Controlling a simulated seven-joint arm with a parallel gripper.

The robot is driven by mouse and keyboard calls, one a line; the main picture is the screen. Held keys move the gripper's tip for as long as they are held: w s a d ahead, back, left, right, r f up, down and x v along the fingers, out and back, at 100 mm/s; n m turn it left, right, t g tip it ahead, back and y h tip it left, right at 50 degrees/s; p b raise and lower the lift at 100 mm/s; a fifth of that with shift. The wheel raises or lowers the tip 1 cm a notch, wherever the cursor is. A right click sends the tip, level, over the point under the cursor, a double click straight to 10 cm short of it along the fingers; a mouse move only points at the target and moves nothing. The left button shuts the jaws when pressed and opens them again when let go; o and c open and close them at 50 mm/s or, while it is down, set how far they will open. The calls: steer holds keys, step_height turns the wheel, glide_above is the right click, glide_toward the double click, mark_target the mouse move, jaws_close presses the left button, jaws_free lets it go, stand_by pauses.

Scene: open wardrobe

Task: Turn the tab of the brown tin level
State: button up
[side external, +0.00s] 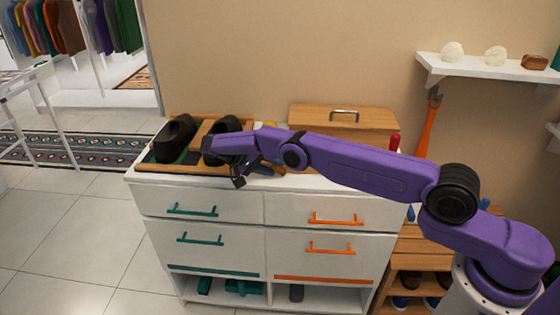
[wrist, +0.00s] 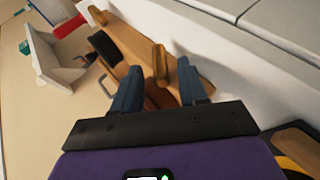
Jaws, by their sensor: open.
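A small brown rounded shape (wrist: 159,96) shows low in that gap and looks like the brown tin, partly hidden by the gripper. I cannot make out its tab or the tab's angle. I cannot tell whether the fingers touch it. In the side view the tin cannot be picked out behind my arm.
Black shoes (side external: 175,138) lie in a wooden tray at the dresser's left. A wooden box (side external: 345,120) with a metal handle stands at the back right. In the wrist view, an upright wooden piece (wrist: 160,62) and a black round thing (wrist: 104,46) are close beyond the fingers.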

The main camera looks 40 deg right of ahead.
mark_target(271, 166)
step_height(271, 166, up, 3)
steer(key=shift+f, duration=0.1)
steer(key=shift+s+r, duration=0.1)
steer(key=shift+r, duration=0.2)
steer(key=s+d+r, duration=0.1)
steer(key=s+r, duration=0.8)
steer(key=s, duration=0.4)
steer(key=shift+s+r, duration=0.25)
steer(key=shift+s, duration=0.15)
stand_by(0.3)
